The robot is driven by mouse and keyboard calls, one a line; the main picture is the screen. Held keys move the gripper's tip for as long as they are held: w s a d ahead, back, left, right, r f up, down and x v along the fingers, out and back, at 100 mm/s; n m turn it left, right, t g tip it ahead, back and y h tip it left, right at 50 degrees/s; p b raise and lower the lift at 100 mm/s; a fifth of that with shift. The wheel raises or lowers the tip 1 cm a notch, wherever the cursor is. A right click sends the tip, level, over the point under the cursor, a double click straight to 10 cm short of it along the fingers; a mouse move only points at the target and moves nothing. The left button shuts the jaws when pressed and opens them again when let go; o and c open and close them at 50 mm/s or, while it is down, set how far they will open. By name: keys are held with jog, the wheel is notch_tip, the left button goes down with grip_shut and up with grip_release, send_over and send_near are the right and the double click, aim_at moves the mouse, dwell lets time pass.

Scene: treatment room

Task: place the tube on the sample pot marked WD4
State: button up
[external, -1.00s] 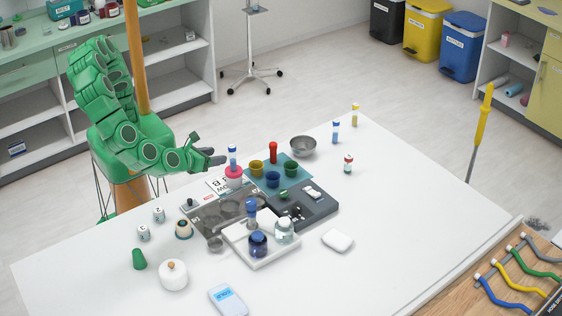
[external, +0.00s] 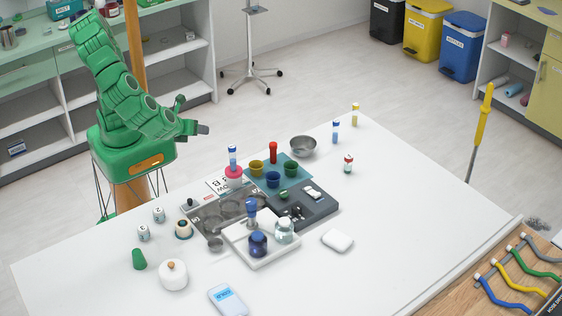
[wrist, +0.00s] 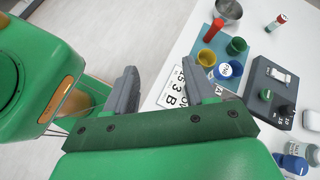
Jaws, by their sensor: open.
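A blue-and-white tube (external: 233,155) stands upright on a pink-topped pot (external: 234,172) near the table's back left edge. I cannot read any WD4 mark on that pot. My gripper (external: 203,129) is open and empty, up and to the left of the tube, apart from it. Its two fingers (wrist: 160,92) are spread in the wrist view, where the tube and pink-topped pot do not show. A yellow pot (external: 256,168), a blue pot (external: 272,179) and a green pot (external: 291,168) stand on a teal mat (external: 303,182).
A red tube (external: 273,152) stands behind the pots, with a metal bowl (external: 303,146) beyond. A dark grey tray (external: 319,211) and a white tray (external: 262,264) with bottles lie in front. A white jar (external: 173,275) is at front left. The table's right side is mostly clear.

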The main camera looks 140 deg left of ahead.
jog(key=s+d+r+n+t+h, duration=0.1)
jog(key=s+d+n+h, duration=0.4)
jog(key=s, duration=0.5)
jog(key=s+d+r+n+t+h, duration=0.1)
jog(key=s+d+r+n+h, duration=0.3)
jog(key=s+d, duration=0.5)
jog(key=shift+s+d+r+n+h, duration=0.15)
jog(key=shift+s+d+n+h, duration=0.1)
jog(key=shift+s+n+h, duration=0.35)
